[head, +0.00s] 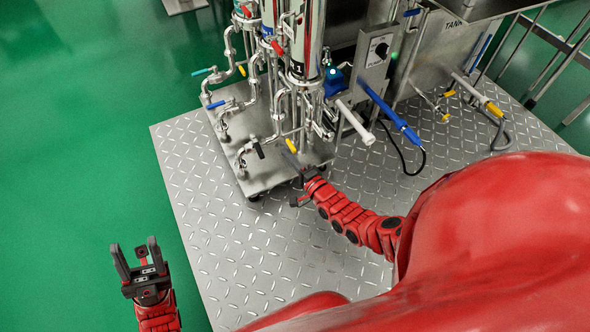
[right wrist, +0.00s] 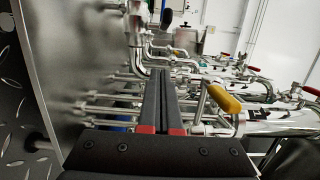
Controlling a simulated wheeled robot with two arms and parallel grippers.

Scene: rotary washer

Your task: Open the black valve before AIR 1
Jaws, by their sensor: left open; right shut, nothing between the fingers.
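A small black valve handle (head: 258,149) sits on the lower front piping of the steel washer skid in the head view; I cannot read an AIR 1 label near it. My right gripper (head: 291,156) is close by, to the right of that handle and apart from it. In the right wrist view its two black fingers (right wrist: 160,105) lie together with nothing between them, pointing into the pipes. My left gripper (head: 136,254) is open and empty over the green floor at the lower left.
A yellow valve handle (head: 290,146) is beside my right fingers; a yellow handle (right wrist: 225,98) also shows right of them in the right wrist view. Blue handle (head: 216,105) and red handle (head: 277,47) stick out from the pipes. The diamond-plate platform (head: 225,240) is clear in front.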

